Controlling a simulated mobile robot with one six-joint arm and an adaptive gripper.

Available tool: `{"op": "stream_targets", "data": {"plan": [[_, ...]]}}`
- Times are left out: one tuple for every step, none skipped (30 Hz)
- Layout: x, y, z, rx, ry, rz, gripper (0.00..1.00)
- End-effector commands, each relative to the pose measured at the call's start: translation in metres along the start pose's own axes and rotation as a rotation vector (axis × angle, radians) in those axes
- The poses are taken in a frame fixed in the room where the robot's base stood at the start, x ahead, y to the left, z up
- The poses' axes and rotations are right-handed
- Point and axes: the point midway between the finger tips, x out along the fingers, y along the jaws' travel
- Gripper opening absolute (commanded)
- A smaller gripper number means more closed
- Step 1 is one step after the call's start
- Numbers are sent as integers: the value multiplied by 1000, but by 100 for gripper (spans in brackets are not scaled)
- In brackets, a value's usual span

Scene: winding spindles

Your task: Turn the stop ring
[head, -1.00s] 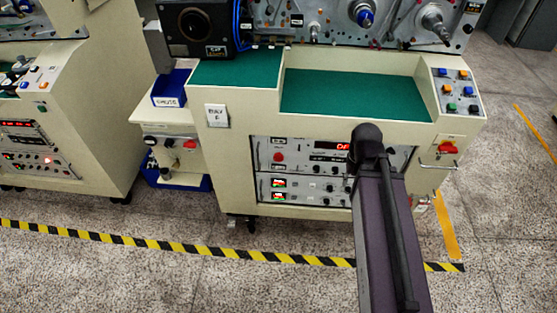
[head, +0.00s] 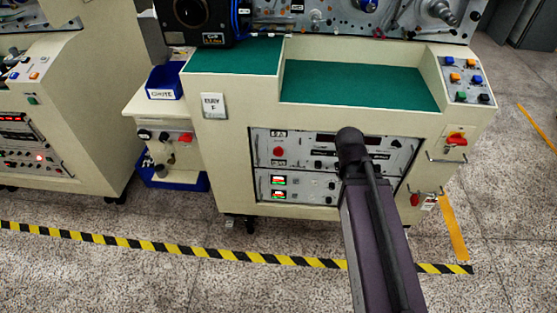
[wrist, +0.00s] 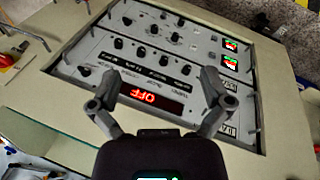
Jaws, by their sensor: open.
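A red rotary switch on a yellow ring (head: 456,140) sits on the front right of the cream winding bench. It shows partly at the left edge of the wrist view (wrist: 6,61). A round red button (head: 278,152) is on the bench's upper front panel. I cannot tell from the frames which of these is the stop ring. My gripper (wrist: 158,78) is open and empty, its fingers spread over the front panel beside a red OFF display (wrist: 157,96). In the head view my arm covers part of that panel, and the gripper cannot be made out.
The bench (head: 225,155) has metal handles on its front right. A blue bin (head: 165,84) and a side shelf are at its left. Another cabinet (head: 95,110) stands further left. Yellow-black floor tape (head: 190,253) runs before the bench, with free floor around it.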

Motion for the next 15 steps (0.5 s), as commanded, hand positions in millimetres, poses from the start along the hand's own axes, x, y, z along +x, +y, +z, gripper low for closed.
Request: {"op": "stream_targets", "data": {"plan": [[17, -5, -4, -32, 18, 30, 99], [21, -6, -6, -54, 29, 50, 99], [27, -7, -10, -81, 44, 75, 99], [31, -8, -13, -103, 54, 94, 99], [35, -8, -16, -124, 65, 114, 99], [40, -9, -19, -152, 78, 140, 99], [43, -11, -22, -174, 90, 159, 99], [47, -12, -25, -195, 99, 179, 99], [52, -13, -29, -225, 113, 205, 99], [55, -14, -32, -246, 122, 224, 99], [58, -16, -35, -268, 132, 245, 99], [63, -18, -39, -299, 145, 271, 99], [66, -19, -42, -321, 155, 290, 99], [69, -21, -45, -344, 165, 311, 99], [73, -23, -49, -374, 176, 336, 99]]}}
